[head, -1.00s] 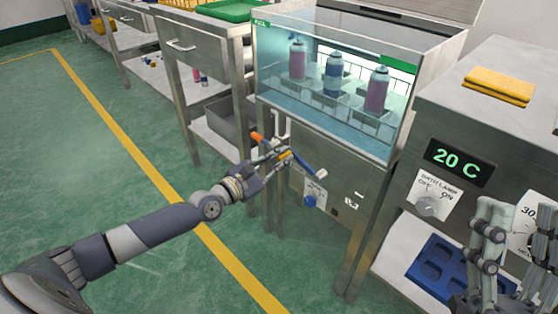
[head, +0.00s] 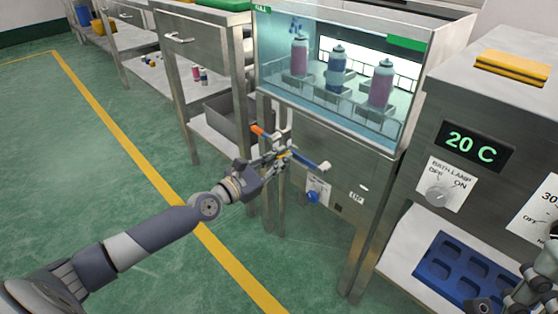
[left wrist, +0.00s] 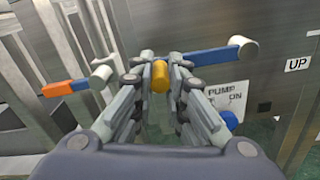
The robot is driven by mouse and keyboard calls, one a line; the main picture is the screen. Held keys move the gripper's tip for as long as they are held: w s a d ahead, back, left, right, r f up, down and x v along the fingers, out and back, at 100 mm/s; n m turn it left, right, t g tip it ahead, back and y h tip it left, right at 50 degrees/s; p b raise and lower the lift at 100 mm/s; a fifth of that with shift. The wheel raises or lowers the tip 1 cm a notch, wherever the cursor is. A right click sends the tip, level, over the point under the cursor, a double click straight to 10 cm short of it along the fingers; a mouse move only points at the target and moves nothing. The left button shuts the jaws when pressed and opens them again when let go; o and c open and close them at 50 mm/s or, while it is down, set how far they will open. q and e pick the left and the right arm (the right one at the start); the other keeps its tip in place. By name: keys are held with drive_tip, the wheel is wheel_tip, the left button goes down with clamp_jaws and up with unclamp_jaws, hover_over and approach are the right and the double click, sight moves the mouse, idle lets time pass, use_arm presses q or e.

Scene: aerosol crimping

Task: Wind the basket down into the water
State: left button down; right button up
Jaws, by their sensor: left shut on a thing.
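In the head view, the basket (head: 357,107) is a low rack inside the glass-fronted tank (head: 300,113), holding three spray cans upright. Two cans are pink, the left one (head: 299,57) and the right one (head: 381,86); the middle can (head: 336,70) is blue. The water's exact level against the basket is hard to tell. My left gripper (head: 282,155) is shut on the yellow grip (left wrist: 160,75) of a crank with a blue arm (left wrist: 206,57) and white round end (left wrist: 241,47). My right gripper (head: 528,285) is cut off at the bottom right edge.
A blue pump knob (head: 313,196) is below the crank, near an UP label (head: 357,197). The control cabinet (head: 400,235), with a blue tray (head: 455,268), stands right. Floor at left is clear.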

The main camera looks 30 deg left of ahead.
use_arm(q)
drive_tip(key=shift+a+f, duration=0.2)
drive_tip(key=shift+f, duration=0.05)
idle(0.3)
drive_tip(key=c, duration=1.8)
unclamp_jaws()
drive_tip(key=shift+o, duration=1.2)
drive_tip(key=shift+f, duration=0.1)
drive_tip(key=shift+s, duration=0.1)
drive_tip(key=v, duration=1.1)
drive_tip(key=shift+s, duration=0.4)
drive_tip(key=shift+a, duration=0.1)
